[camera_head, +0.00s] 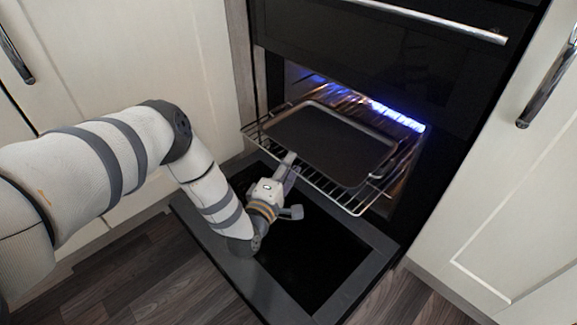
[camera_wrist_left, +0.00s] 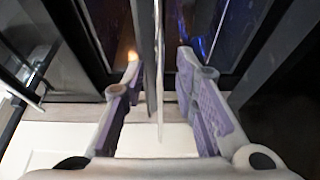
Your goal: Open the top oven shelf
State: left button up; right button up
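The wire oven shelf (camera_head: 335,199) sticks out of the lit oven opening, with a dark flat baking tray (camera_head: 330,145) on it. My left gripper (camera_head: 292,186) is at the shelf's front edge, low over the open door. In the left wrist view, its two purple-padded fingers (camera_wrist_left: 158,65) are spread apart. A thin edge, seen end-on, runs between them with visible gaps on both sides; I cannot tell whether it is the shelf or the tray. My right gripper is in neither view.
The oven door (camera_head: 235,280) is folded down flat under the shelf and my left forearm. A closed dark panel with a silver handle (camera_head: 435,20) is above the opening. Cream cupboards (camera_head: 500,225) stand on both sides. Wood floor (camera_head: 160,285) shows in front.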

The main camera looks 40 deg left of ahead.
pick_arm(q)
jog(key=v, duration=1.2)
